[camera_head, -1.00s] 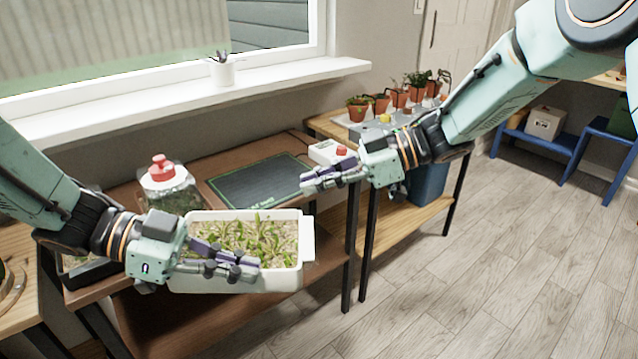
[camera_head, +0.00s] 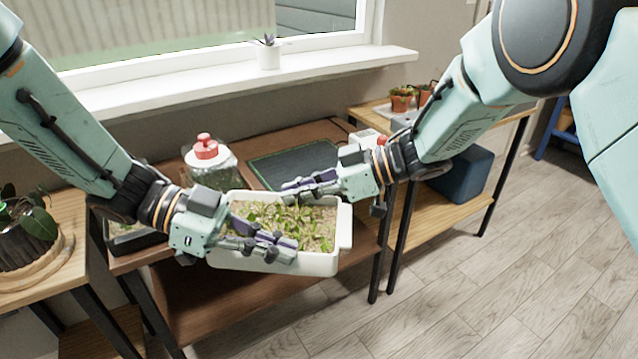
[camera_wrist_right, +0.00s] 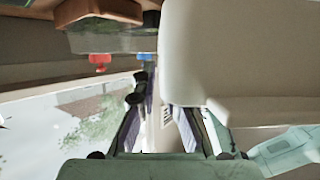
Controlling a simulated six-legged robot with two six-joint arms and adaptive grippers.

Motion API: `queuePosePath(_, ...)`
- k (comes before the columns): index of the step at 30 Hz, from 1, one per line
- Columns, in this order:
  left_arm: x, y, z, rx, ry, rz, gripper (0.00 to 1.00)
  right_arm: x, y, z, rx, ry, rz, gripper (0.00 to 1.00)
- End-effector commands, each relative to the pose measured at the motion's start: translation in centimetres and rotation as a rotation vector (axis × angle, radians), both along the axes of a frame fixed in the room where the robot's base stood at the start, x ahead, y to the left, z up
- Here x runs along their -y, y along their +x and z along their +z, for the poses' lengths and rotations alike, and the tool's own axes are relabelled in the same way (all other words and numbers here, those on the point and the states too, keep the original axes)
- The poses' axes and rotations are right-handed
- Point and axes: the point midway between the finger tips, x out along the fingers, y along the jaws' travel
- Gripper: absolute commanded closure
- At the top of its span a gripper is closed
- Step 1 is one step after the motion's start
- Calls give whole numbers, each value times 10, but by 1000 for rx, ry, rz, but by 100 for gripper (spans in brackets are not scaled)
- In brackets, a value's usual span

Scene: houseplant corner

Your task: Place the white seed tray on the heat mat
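My right gripper (camera_head: 303,188) is over the tray's far side, near the mat's front edge. In the right wrist view its fingers (camera_wrist_right: 162,118) are apart, with a pale surface close by.
A white controller box (camera_head: 364,138) is partly hidden behind my right gripper. A potted plant (camera_head: 28,235) is on the left table. A small white pot (camera_head: 268,56) stands on the windowsill.

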Motion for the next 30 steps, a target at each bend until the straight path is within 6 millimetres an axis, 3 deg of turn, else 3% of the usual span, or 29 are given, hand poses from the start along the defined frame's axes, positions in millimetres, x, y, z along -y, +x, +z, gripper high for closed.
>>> queuePosePath(12, 0, 0, 1, 2, -1, 0, 100, -8, 0, -3, 0, 0, 0, 90)
queuePosePath(16, 0, 0, 1, 2, -1, 0, 100, -8, 0, -3, 0, 0, 0, 100)
queuePosePath(30, 0, 0, 1, 2, -2, 0, 100, -8, 0, -3, 0, -1, 0, 100)
